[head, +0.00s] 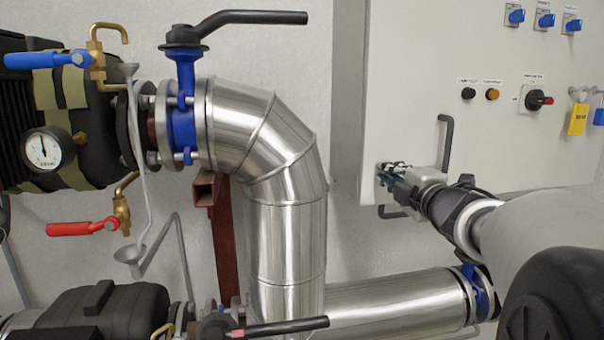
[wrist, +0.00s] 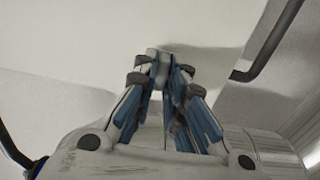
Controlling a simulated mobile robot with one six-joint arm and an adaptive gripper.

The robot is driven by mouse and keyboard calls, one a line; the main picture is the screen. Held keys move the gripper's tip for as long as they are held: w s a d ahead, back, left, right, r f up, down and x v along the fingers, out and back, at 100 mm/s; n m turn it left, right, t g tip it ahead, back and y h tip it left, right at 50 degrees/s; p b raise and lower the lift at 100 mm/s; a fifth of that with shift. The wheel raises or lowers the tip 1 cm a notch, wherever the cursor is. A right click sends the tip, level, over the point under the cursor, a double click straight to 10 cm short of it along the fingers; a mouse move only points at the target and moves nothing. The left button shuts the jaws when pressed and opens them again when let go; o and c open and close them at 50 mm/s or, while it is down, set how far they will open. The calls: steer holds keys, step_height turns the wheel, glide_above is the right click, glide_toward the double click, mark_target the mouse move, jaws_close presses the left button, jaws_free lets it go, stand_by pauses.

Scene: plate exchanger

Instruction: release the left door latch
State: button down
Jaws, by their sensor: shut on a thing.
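My gripper (head: 386,176) is at the lower left part of the pale cabinet door (head: 425,60). In the wrist view my gripper (wrist: 165,82) has its fingers closed together around a small grey piece, the left door latch (wrist: 152,54), against the pale door face. The fingertips cover much of the latch, so its exact turn cannot be told. In the head view the fingers hide the latch.
A dark bar handle (head: 446,140) stands just right of my gripper. Blue switches (head: 545,20), a black rotary switch (head: 537,99) and a yellow tag (head: 577,120) are on the cabinet. Silver pipes (head: 285,190) fill the left and below.

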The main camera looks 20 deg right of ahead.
steer(key=c, duration=1.7)
jaws_free()
steer(key=shift+o, duration=0.2)
steer(key=v, duration=0.7)
steer(key=shift+s, duration=0.3)
